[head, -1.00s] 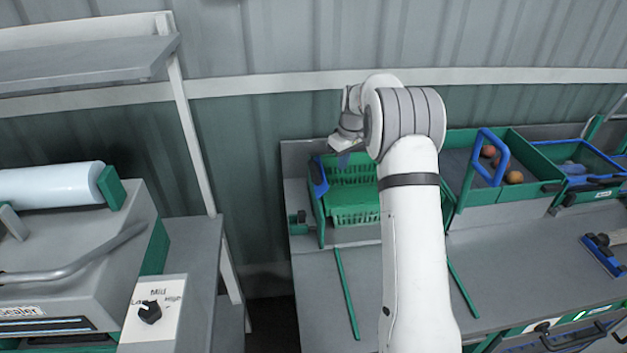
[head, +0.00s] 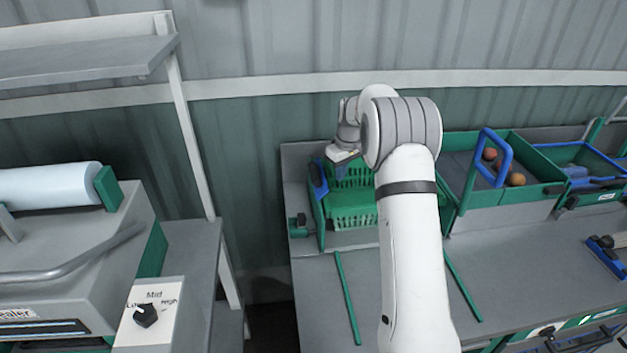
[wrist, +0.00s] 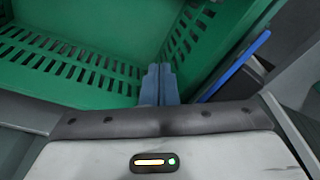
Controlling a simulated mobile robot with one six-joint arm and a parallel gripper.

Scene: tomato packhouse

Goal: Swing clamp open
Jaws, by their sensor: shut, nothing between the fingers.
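A blue clamp lever (head: 319,180) stands on the left side of the green crate (head: 354,221). In the wrist view the blue lever (wrist: 234,67) runs diagonally along the outside of the crate wall, right of my fingers. My gripper (head: 341,171) is over the left part of the crate, just right of the lever. In the wrist view my gripper (wrist: 159,70) has its blue-grey fingers together and empty, near an inner corner of the slotted green crate (wrist: 75,73). The fingers look apart from the lever. My arm hides the crate's right side in the head view.
A green knob fitting (head: 298,226) sits left of the crate. Green bins (head: 530,193) with tomatoes and a blue handle (head: 505,158) stand to the right. Green strips (head: 347,297) lie on the clear grey bench (head: 312,298). A sealer (head: 75,240) is at far left.

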